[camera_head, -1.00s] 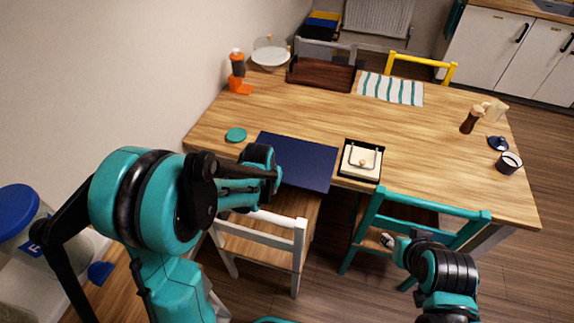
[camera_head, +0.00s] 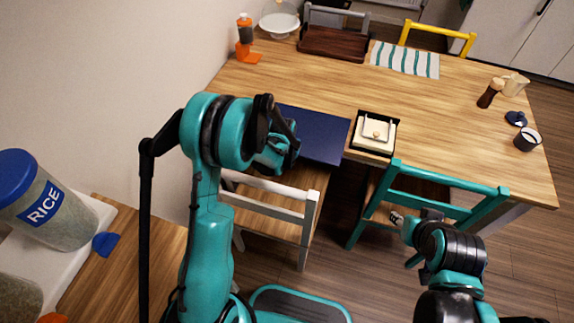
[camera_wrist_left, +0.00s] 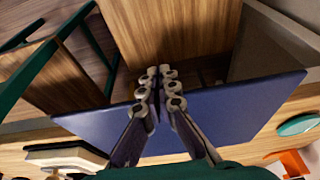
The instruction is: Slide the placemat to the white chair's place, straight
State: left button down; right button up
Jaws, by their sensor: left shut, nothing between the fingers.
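The dark blue placemat (camera_head: 318,135) lies at the white chair's (camera_head: 268,186) side of the table, its front part overhanging the edge above the chair seat. It also shows in the left wrist view (camera_wrist_left: 225,112), with the wooden seat (camera_wrist_left: 170,30) beyond its edge. My left gripper (camera_wrist_left: 159,80) is shut and empty, over the placemat with its tips near the overhanging edge; contact is unclear. In the head view my left wrist hides its fingers and the mat's left part. My right gripper (camera_head: 398,218) is by the teal chair (camera_head: 435,190); its jaw state is unclear.
A black tray with a white box (camera_head: 374,133) stands close to the placemat's right side. A teal coaster (camera_wrist_left: 298,125) and orange object (camera_wrist_left: 290,163) are on the table. A striped mat (camera_head: 404,60) and brown tray (camera_head: 335,42) lie at the back. The table's middle is clear.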

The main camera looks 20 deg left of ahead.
aim_at(301, 131)
pick_arm(q)
jog(key=shift+w, duration=0.65)
jog(key=w, duration=0.7)
jog(key=shift+d, duration=0.15)
jog(key=shift+s, duration=0.1)
